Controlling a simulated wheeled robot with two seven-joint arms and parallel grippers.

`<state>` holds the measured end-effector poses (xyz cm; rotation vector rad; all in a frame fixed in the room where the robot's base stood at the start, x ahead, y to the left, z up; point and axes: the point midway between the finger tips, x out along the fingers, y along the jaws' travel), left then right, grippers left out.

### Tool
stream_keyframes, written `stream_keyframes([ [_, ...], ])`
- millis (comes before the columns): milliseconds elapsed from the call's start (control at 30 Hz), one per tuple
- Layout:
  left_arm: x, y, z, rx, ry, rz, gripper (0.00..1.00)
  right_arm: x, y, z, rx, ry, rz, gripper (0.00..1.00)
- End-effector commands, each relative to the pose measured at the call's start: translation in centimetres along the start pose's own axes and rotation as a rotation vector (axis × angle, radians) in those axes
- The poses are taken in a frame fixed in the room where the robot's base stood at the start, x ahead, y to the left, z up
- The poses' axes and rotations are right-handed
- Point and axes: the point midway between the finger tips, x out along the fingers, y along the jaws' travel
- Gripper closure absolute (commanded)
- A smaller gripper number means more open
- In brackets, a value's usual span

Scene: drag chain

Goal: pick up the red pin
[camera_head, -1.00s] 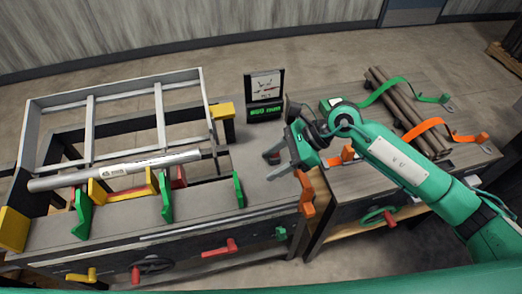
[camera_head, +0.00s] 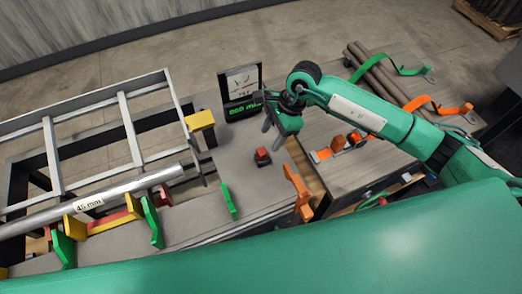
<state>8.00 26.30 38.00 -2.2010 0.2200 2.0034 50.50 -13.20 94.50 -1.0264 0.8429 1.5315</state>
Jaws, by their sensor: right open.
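A small red piece (camera_head: 262,154) on a dark base sits on the grey bench top, and it may be the red pin. My right gripper (camera_head: 274,132) is above and just behind it in the camera_head view, with dark fingers pointing down. It is open and holds nothing that I can see. Its fingers appear apart from the red piece. My left gripper is not in view.
An orange upright bracket (camera_head: 298,190) stands at the bench edge, right of the red piece. A green bracket (camera_head: 228,200) is to its left. Behind is a display stand (camera_head: 240,92). A silver tube (camera_head: 120,194) and metal frame (camera_head: 128,130) fill the left.

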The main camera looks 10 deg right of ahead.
Motion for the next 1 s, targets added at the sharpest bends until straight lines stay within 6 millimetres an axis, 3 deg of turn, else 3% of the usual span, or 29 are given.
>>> stream_keyframes([
  [133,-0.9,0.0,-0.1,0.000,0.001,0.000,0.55,2.5,0.0,0.1,0.001,-0.002,0.003,0.47],
  [467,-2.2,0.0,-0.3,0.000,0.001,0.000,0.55,4.9,-0.3,-0.2,0.003,-0.001,0.001,0.47],
  [700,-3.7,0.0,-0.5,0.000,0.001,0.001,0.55,8.2,-0.8,-0.7,0.002,-0.003,0.002,0.47],
  [1000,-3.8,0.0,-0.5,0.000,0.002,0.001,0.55,9.2,-0.8,-0.8,-0.001,-0.001,-0.001,0.47],
])
